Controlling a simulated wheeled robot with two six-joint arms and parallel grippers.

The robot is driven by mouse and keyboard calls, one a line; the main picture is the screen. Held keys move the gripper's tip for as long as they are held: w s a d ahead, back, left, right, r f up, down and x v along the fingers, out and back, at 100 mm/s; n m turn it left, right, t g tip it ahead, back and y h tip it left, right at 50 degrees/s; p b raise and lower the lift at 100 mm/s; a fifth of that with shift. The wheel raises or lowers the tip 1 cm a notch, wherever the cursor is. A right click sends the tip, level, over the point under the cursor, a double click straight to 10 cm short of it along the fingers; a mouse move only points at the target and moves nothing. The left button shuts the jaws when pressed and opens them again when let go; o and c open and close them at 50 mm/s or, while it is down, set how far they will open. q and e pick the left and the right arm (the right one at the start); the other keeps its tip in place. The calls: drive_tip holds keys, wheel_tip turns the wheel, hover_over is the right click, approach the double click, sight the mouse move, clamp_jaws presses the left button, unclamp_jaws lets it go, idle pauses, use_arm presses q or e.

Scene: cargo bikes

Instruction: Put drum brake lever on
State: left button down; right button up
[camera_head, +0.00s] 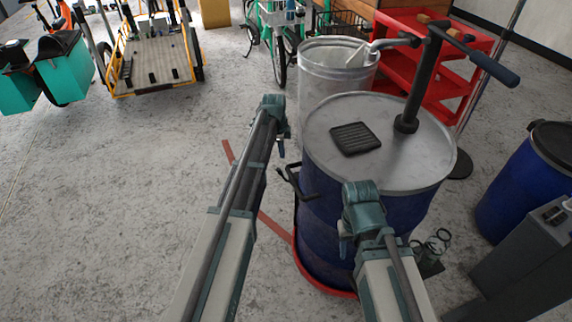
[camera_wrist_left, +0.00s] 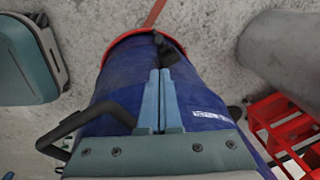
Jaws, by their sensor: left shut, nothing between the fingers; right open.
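A blue drum (camera_head: 335,215) with a grey metal lid stands in a red ring base (camera_head: 325,285). A black bent lever or handle (camera_head: 292,183) sticks out from the drum's left side. In the left wrist view a black curved handle (camera_wrist_left: 75,125) shows at the drum's left side, and a small black part (camera_wrist_left: 165,48) lies near the red base, just beyond the fingertips. My left gripper (camera_head: 281,148) is shut and empty, beside the drum above the lever; its fingers also show in the left wrist view (camera_wrist_left: 158,100). My right gripper (camera_head: 343,245) is open, in front of the drum.
A hand pump (camera_head: 428,75) and a black square pad (camera_head: 355,138) are on the lid. A grey metal bin (camera_head: 320,70) and a red shelf cart (camera_head: 440,90) stand behind. Another blue drum (camera_head: 520,190) is at right. The floor at left is free.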

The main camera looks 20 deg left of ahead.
use_arm(q)
drive_tip(key=shift+f, duration=0.1)
wheel_tip(320, 180, down, 10)
drive_tip(key=w+b, duration=0.1)
drive_tip(key=b, duration=0.9)
drive_tip(key=shift+w+d, duration=0.3)
drive_tip(key=shift+s+a+h, duration=0.25)
drive_tip(key=shift+a+h, duration=0.05)
drive_tip(key=shift+a, duration=0.05)
drive_tip(key=shift+s+a+f+t+h+b, duration=0.2)
drive_tip(key=shift+t+h+b, duration=0.1)
drive_tip(key=shift+t+b, duration=0.15)
drive_tip(key=s+a+f+t+h+b, duration=0.1)
drive_tip(key=f+b, duration=0.4)
drive_tip(key=b, duration=0.5)
drive_tip(key=s+a+f+t+h+b, duration=0.2)
drive_tip(key=a+f+t+h+b, duration=0.2)
drive_tip(key=b, duration=0.6)
drive_tip(key=shift+s+a+f+n+h, duration=0.3)
drive_tip(key=shift+f+h, duration=0.1)
drive_tip(key=shift+h, duration=0.7)
